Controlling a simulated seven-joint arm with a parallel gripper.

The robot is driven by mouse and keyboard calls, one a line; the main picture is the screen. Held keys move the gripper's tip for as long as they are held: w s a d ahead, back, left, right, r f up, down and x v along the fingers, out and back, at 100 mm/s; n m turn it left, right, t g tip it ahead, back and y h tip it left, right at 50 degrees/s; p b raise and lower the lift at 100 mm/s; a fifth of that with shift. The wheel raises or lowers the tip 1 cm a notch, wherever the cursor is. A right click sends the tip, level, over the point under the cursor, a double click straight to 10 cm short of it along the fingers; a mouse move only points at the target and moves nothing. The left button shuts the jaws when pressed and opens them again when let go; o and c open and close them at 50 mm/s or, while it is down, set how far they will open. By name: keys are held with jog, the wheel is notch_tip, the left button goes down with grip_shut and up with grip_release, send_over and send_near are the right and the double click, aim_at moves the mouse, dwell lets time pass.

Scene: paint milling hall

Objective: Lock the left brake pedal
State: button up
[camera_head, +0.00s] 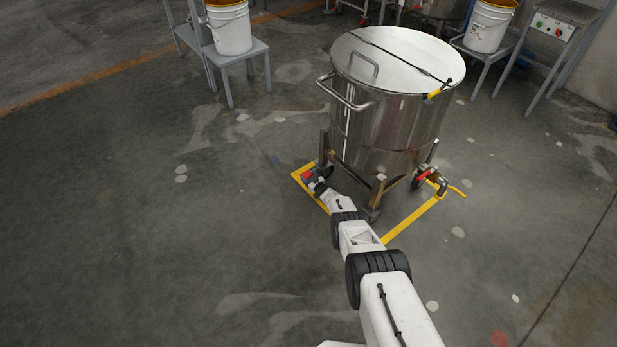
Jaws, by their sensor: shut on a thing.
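A round steel vat (385,125) with a lid stands on a wheeled frame. The left brake pedal (307,174) is a small red patch at the vat's front left caster, inside the corner of the yellow floor marking. My gripper (313,180) is down at that caster, at the end of my outstretched arm, and is shut on the left brake pedal. The fingers are small and partly hidden, so the exact grip and the pedal's tilt cannot be told. Another red pedal (423,175) shows at the right caster, apart from my gripper.
Yellow floor lines (412,218) frame the vat's base. A valve with a yellow handle (455,190) sticks out at the lower right. A side handle (345,95) juts from the vat above my gripper. Buckets (229,30) stand on grey stands behind. The floor at left is clear.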

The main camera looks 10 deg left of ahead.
jog(key=o, duration=1.3)
jog(key=shift+s+d, duration=0.3)
jog(key=shift+d, duration=0.1)
jog(key=v, duration=0.7)
dwell(0.3)
jog(key=shift+a, duration=0.1)
dwell(0.5)
